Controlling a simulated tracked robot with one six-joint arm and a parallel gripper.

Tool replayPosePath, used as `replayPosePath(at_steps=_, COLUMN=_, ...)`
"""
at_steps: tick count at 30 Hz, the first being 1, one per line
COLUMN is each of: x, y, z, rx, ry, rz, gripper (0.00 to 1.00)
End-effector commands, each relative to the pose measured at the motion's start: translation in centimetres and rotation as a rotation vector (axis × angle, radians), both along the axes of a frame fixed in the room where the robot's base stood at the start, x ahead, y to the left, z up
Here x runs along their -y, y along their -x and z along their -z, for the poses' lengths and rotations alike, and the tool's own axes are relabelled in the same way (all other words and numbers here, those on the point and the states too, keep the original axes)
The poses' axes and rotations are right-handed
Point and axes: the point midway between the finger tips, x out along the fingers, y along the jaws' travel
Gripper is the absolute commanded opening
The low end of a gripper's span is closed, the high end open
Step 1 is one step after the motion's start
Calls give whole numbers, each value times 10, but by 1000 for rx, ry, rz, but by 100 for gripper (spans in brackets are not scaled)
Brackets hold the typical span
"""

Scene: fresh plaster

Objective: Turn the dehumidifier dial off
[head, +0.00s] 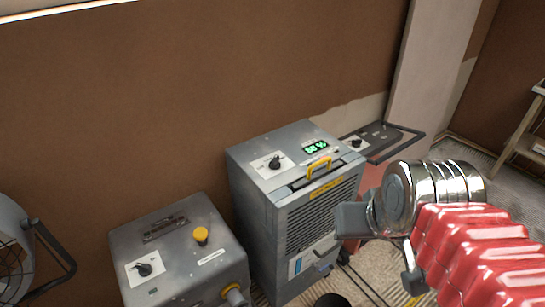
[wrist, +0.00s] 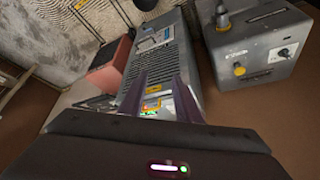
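The dehumidifier (head: 322,215) is a tall grey box with a front grille, a yellow handle and a lit green display (head: 316,148). Its black dial (head: 275,162) sits on a white plate on the top, left of the display. My gripper (head: 376,252) is open and empty, to the right of the dehumidifier in the head view and apart from the dial. In the wrist view the two fingers of my gripper (wrist: 158,84) stand apart in front of the dehumidifier (wrist: 168,50), with the handle and display between them. I cannot make out the dial there.
A lower grey box (head: 185,250) with a yellow knob and its own dial stands to the left. A red machine (head: 372,178) with a dark top and another dial stands behind on the right. A fan (head: 14,250) is at the far left. A brown wall rises behind.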

Motion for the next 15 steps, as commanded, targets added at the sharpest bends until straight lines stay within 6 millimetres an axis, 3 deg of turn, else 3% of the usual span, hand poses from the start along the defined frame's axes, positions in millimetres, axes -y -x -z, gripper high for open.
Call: replayPosePath(at_steps=15, x=-16, y=-106, z=-70, rx=-115, ry=-56, rz=96, gripper=30)
